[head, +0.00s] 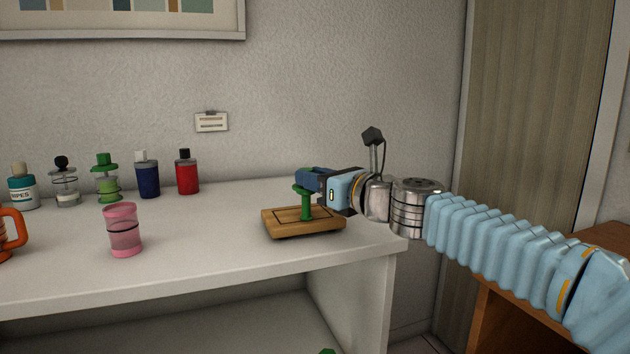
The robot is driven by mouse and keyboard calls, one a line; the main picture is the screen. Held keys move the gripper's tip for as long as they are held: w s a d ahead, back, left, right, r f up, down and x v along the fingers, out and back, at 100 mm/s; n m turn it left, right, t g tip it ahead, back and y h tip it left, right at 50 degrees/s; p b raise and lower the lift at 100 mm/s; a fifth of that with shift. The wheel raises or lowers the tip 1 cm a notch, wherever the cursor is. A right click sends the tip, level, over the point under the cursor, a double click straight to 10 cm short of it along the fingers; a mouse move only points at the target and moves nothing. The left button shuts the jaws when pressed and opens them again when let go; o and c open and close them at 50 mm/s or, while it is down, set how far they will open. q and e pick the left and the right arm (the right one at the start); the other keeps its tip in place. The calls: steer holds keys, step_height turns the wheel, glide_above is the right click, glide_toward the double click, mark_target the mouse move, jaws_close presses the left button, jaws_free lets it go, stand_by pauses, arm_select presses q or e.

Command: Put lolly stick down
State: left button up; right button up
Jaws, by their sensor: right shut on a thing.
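My right gripper (312,181) reaches in from the right and is shut on a green upright stick-like piece (306,207), which looks to be the lolly stick. The piece has a wider top and stands upright over the wooden board (276,222). Its lower end appears to meet the board's top, but I cannot tell whether it rests there. The gripper's fingers hide part of its upper end. The board lies near the right end of the white counter. My left gripper is not in view.
On the white counter (190,243) stand a pink cup (124,232), an orange mug (8,238) and a back row of bottles, including a red one (187,174) and a blue one (148,178). The counter between pink cup and board is clear. A wall is behind.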

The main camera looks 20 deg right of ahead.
steer(key=o, duration=0.9)
steer(key=shift+f, duration=0.1)
steer(key=shift+r, duration=0.25)
steer(key=v, duration=1.2)
steer(key=shift+b, duration=0.35)
steer(key=shift+f, duration=0.1)
